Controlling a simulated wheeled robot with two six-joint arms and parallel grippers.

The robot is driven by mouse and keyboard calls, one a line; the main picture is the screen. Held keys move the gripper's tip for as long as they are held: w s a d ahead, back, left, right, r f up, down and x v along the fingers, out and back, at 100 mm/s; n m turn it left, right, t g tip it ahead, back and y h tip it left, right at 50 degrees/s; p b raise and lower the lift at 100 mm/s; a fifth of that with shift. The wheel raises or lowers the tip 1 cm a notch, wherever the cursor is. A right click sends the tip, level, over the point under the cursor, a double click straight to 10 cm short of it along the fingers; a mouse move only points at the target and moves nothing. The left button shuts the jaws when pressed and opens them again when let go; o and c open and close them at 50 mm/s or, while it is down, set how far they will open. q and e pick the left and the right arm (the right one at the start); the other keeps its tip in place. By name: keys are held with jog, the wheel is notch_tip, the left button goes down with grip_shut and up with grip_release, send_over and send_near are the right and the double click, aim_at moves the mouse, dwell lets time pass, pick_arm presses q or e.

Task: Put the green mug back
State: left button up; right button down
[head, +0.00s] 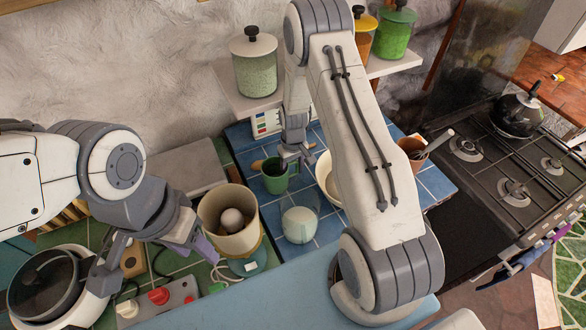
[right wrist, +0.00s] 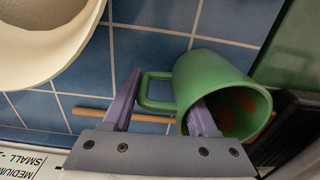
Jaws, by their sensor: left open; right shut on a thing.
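The green mug (head: 275,180) is at the back of the blue-tiled counter (head: 327,232). My right gripper (head: 291,160) reaches down to it from above. In the right wrist view, the mug (right wrist: 220,78) lies between the purple fingers of my right gripper (right wrist: 163,110). One finger is at its open mouth and the other is beside its handle; the gripper is shut on it. I cannot tell whether the mug touches the tiles. My left gripper (head: 203,246) is open beside the beige pot, with its fingers partly hidden.
The beige pot (head: 247,241) holds a round white thing. A shelf (head: 232,95) with lidded jars is above. A brown cup (head: 411,148) is beside the stove (head: 490,180). A thin wooden stick (right wrist: 125,115) runs behind the mug.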

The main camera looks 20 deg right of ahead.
aim_at(293, 162)
jog(key=shift+f, duration=0.15)
jog(key=shift+c, duration=1)
grip_release()
notch_tip(293, 162, up, 7)
jog(key=shift+f+b, duration=0.15)
jog(key=shift+b, duration=1.05)
jog(key=shift+r, duration=0.6)
